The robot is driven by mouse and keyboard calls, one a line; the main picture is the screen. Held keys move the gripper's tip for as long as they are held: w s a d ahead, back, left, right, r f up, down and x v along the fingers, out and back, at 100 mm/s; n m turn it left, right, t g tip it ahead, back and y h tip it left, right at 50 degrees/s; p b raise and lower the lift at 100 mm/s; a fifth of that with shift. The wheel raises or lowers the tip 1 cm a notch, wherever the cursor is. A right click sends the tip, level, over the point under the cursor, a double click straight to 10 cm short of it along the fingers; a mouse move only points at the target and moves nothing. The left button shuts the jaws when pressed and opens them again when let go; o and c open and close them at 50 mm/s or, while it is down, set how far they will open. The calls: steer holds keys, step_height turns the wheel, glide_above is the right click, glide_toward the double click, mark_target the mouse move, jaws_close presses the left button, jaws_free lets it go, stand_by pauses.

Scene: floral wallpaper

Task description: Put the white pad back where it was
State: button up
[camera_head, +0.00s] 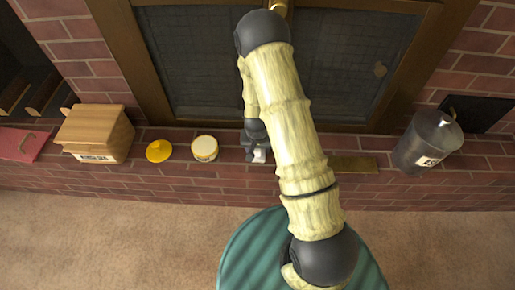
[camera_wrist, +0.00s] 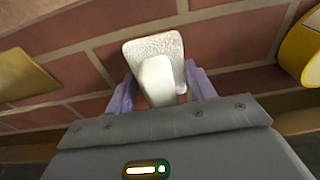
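The white pad (camera_wrist: 158,68) is in the middle of the wrist view, a textured squarish face with a smooth white block on its near side. It also shows as a small white patch (camera_head: 259,156) under my gripper in the head view, on the brick ledge (camera_head: 233,171). My gripper (camera_wrist: 160,78) has a finger on each side of the pad. A narrow strip of brick shows between the left finger and the white block; the right finger overlaps the pad's edge in view. I cannot tell whether either finger touches it.
A brass plate (camera_head: 353,165) and grey canister (camera_head: 427,143) are right. A round teal surface (camera_head: 245,262) is in front.

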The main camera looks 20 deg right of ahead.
steer(key=o, duration=0.4)
steer(key=r+p, duration=0.1)
steer(key=r, duration=0.3)
steer(key=s+r+p, duration=0.1)
steer(key=r+p, duration=0.1)
steer(key=r, duration=0.2)
steer(key=r+p, duration=0.2)
steer(key=r, duration=0.2)
steer(key=shift+s+a, duration=0.25)
steer(key=shift+s, duration=0.1)
steer(key=s+r+n, duration=0.1)
steer(key=s+r, duration=0.5)
steer(key=r, duration=0.4)
steer(key=s+r+n, duration=0.2)
steer(key=s+r, duration=0.4)
steer(key=r, duration=0.3)
steer(key=shift+s+d+r+n+t+y, duration=0.25)
steer(key=shift+s+r+n+t+y, duration=0.05)
steer(key=shift+s+r+t, duration=0.1)
